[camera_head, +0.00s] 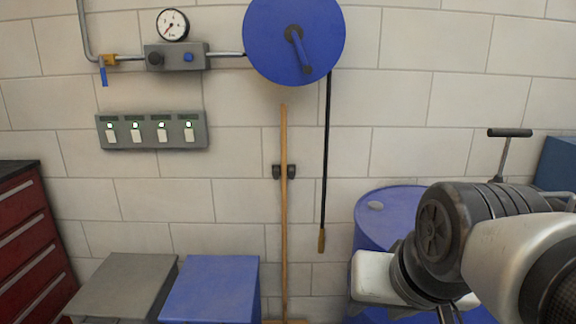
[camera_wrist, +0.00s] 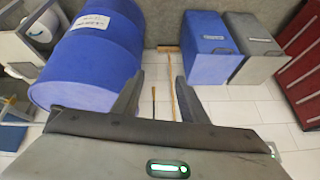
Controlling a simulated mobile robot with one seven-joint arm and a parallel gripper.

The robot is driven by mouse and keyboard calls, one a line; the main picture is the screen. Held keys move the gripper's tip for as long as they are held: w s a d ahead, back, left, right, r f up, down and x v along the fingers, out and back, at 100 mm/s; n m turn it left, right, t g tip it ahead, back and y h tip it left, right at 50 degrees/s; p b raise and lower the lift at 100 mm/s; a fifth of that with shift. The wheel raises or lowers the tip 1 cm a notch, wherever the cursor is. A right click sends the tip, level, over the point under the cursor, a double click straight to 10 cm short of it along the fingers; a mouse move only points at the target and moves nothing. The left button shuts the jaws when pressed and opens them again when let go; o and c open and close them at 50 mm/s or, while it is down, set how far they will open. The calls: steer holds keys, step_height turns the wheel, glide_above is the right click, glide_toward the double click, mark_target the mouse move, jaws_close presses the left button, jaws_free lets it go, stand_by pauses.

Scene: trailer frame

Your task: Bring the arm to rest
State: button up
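My arm reaches in from the right edge in the head view, in front of a blue drum (camera_head: 392,212). My gripper (camera_wrist: 155,72) shows in the wrist view with its two dark fingers apart and nothing between them. Behind the gap are the floor and a long wooden handle (camera_wrist: 175,88), both well beyond the fingertips. In the head view the gripper's fingers are mostly hidden at the lower edge, below my wrist. The blue drum also shows in the wrist view (camera_wrist: 90,58), left of the fingers.
A blue bin (camera_head: 210,288) and a grey bin (camera_head: 125,285) stand by the wall, beside a red drawer cabinet (camera_head: 25,245). A wooden-handled broom (camera_head: 284,200), hose reel (camera_head: 294,38), switch panel (camera_head: 152,130) and gauge (camera_head: 172,25) are along the wall. A hand pump (camera_head: 508,150) stands behind my arm.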

step_height(320, 180, up, 20)
steer(key=s+d+n+p, duration=0.1)
steer(key=s+p, duration=0.1)
steer(key=p, duration=2)
steer(key=shift+s+d+g, duration=0.15)
steer(key=shift+s+g, duration=0.1)
steer(key=shift+g, duration=0.15)
